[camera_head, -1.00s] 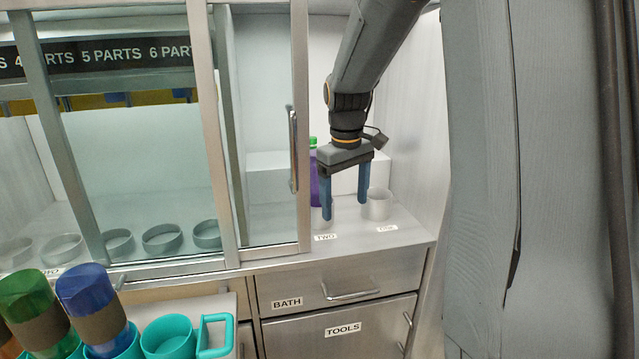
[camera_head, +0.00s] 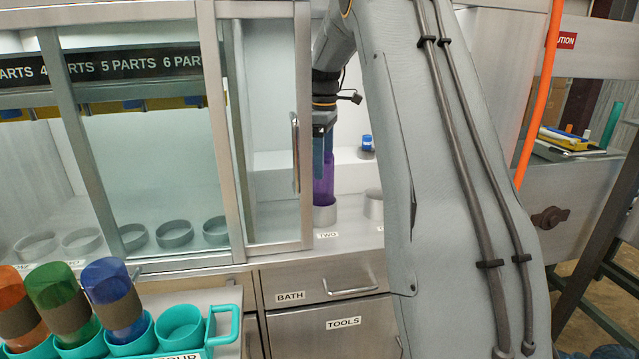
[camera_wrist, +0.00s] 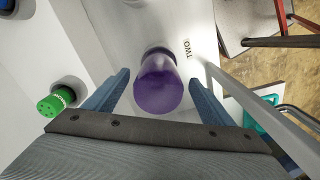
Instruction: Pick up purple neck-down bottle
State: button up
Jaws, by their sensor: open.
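The purple bottle (camera_head: 323,184) stands neck-down in a grey ring holder (camera_head: 325,217) labelled TWO inside the cabinet. In the wrist view its broad rounded end (camera_wrist: 158,88) faces the camera. My gripper (camera_head: 323,165) is open above and around the upper part of the bottle. In the wrist view one blue finger lies on each side of the bottle, with a visible gap on both sides. The bottle's neck is hidden in the holder.
An empty ring holder (camera_head: 374,206) stands right of the bottle. A green-capped item (camera_wrist: 55,102) and a small blue-topped item (camera_head: 367,146) are on the back ledge. The sliding door frame (camera_head: 304,120) is close on the left. A teal rack (camera_head: 180,326) holds several bottles.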

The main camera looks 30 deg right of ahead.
aim_at(322, 188)
notch_tip(322, 188, down, 6)
jog(key=p, duration=0.2)
jog(key=shift+w, duration=0.2)
jog(key=shift+a, duration=0.1)
jog(key=c, duration=1.2)
jog(key=shift+o, duration=0.2)
jog(key=shift+r, duration=0.1)
